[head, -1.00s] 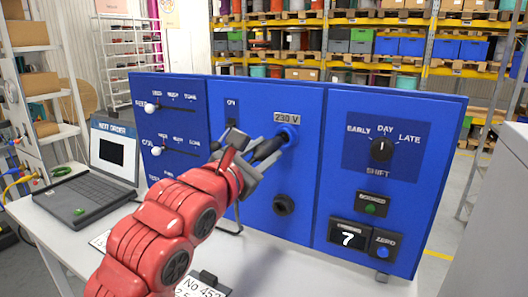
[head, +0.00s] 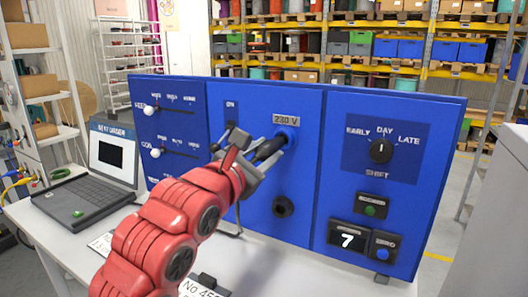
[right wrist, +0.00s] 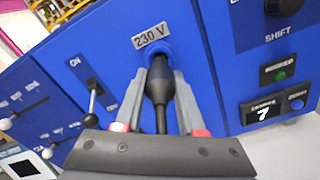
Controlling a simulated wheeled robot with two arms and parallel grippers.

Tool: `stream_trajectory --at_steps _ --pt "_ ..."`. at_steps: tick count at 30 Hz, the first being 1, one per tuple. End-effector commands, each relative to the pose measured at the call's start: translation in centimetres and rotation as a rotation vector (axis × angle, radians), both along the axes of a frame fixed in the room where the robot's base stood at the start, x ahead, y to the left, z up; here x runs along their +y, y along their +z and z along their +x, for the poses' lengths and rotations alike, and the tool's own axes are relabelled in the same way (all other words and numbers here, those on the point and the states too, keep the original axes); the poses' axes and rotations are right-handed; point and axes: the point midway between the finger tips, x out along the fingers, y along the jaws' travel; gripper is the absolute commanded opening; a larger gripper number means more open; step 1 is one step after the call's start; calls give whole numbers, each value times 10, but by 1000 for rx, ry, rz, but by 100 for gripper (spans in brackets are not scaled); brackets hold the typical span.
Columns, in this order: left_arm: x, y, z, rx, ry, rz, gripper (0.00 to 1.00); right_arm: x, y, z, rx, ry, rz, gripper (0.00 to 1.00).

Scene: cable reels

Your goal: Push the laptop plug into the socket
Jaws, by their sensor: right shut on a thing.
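The black plug (right wrist: 159,90) is held between the fingers of my right gripper (head: 272,147), which is shut on it. In the right wrist view the gripper (right wrist: 160,95) points at the blue panel, with the plug's tip at the blue round socket (right wrist: 158,50) under the 230 V label (right wrist: 150,35). In the head view the socket (head: 287,135) shows just beyond the plug and is partly covered by it and the fingers. How deep the plug sits cannot be told. The laptop (head: 100,170) stands open on the table at the left. My left gripper is not in view.
A white table (head: 262,268) lies in front. Shelves stand behind.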

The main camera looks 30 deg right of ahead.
Motion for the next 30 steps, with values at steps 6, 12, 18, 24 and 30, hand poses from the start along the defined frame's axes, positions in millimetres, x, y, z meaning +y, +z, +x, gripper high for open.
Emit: stream_trajectory --at_steps 6,12,18,24,30 --pt "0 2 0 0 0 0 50 -4 0 2 0 0 0 0" --pt "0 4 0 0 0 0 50 -8 0 4 0 -1 0 0" --pt "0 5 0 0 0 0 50 -11 1 6 -1 -1 0 0" --pt "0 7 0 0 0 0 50 -15 0 8 -1 -1 1 0" --pt "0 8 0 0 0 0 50 -18 1 10 -1 0 1 0"
